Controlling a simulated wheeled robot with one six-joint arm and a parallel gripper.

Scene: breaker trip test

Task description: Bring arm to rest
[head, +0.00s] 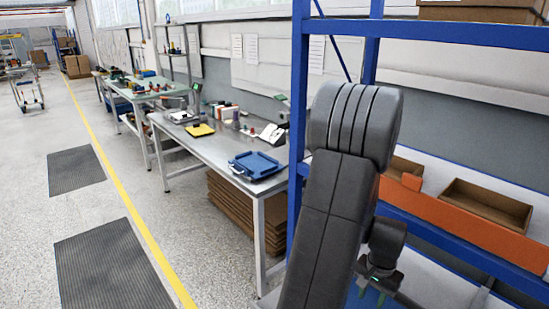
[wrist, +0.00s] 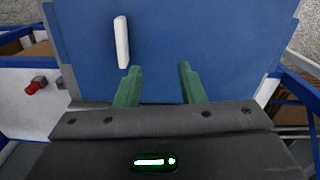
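My arm (head: 340,190) is raised and bent in front of the blue rack in the head view, and its upper link hides part of the rack. My gripper (wrist: 160,68) shows in the wrist view with its two green fingers spread apart and nothing between them. It also shows low at the right in the head view (head: 372,294). A flat blue surface (wrist: 220,40) lies beyond the fingers, with a white upright bar (wrist: 122,42) on it, left of the left finger. I cannot tell how far the fingers are from this surface.
A blue rack post (head: 299,120) stands close to my arm. An orange-fronted shelf (head: 450,225) holds cardboard bins. A red knob (wrist: 33,87) sits on a white panel at the left in the wrist view. A workbench (head: 195,145) bears a blue tray (head: 255,165). The floor at left is open.

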